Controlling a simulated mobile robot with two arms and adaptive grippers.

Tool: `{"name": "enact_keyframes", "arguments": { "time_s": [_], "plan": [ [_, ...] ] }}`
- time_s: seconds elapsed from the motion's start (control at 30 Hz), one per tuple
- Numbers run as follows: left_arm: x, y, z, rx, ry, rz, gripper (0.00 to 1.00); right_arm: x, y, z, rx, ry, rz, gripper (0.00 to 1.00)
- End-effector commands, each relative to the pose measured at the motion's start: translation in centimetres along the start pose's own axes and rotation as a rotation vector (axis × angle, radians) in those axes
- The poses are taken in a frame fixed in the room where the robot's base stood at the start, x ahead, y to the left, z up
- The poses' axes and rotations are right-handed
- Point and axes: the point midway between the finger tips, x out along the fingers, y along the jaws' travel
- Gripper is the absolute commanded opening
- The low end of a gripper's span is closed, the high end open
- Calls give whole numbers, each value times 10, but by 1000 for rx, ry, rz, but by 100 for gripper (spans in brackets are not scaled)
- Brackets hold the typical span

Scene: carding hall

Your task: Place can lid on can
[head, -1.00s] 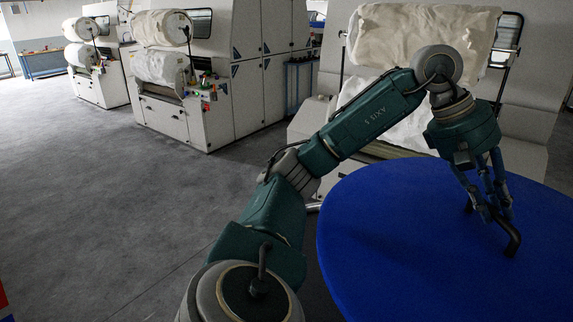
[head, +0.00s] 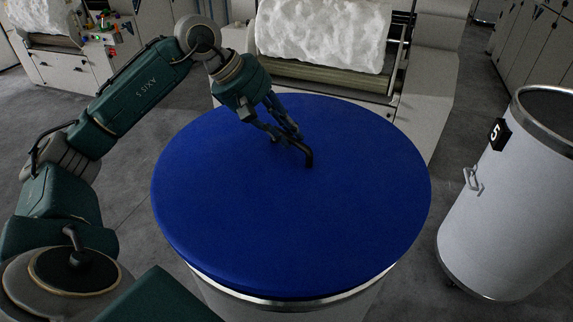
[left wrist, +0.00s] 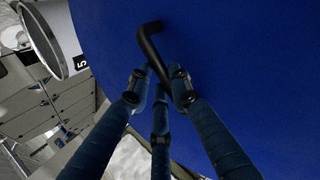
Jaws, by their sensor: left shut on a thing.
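The can lid (head: 290,215) is a large, round blue disc with a bent black handle (head: 309,157) on top. A white can (head: 240,301) with a metal rim shows below its front edge. The lid hides the can's mouth, and I cannot tell whether it rests fully on the rim. My left gripper (head: 288,141) is over the far middle of the lid, shut on the handle. The left wrist view shows its blue fingers (left wrist: 158,80) around the black handle (left wrist: 150,42). My right gripper is not in view.
An open white can (head: 505,205) with a metal rim and a number 5 plate stands at the right, apart from the lid. A carding machine with a white fibre roll (head: 322,35) stands close behind the lid. Grey floor (head: 405,290) is clear between the cans.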

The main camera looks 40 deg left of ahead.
Motion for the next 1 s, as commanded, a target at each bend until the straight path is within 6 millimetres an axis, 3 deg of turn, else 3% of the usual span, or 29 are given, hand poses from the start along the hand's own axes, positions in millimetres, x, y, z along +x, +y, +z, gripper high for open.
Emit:
{"name": "enact_keyframes", "arguments": {
  "time_s": [0.03, 0.27, 0.5, 1.0],
  "plan": [
    [8, -5, -3, 1, 1, 5, 0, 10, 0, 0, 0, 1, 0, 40],
    [17, -10, -5, 1, 1, 5, 0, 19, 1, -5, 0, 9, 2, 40],
    [46, -29, -14, 1, 0, 5, 0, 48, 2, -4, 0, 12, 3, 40],
    [51, -32, -15, 1, 1, 5, 0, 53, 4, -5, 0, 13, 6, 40]
  ]
}}
